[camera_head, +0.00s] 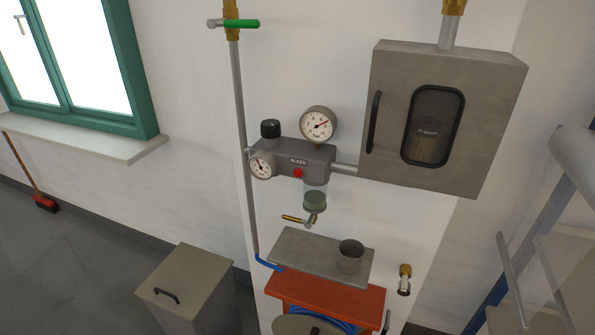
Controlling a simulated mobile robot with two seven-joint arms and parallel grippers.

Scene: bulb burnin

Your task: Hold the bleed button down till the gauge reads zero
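The red bleed button (298,173) sits on the front of a grey regulator block (320,158) on the white wall, just below a small label. It looks uncovered, and nothing touches it. Neither of my grippers is in view.
A green-handled valve (241,23) is on the pipe above. A grey cabinet (447,118) hangs right of the block. Below are a clear bowl with a brass-handled drain (294,219), a shelf with a cup (350,256), and a red bench (325,293). A lidded bin (187,285) stands lower left.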

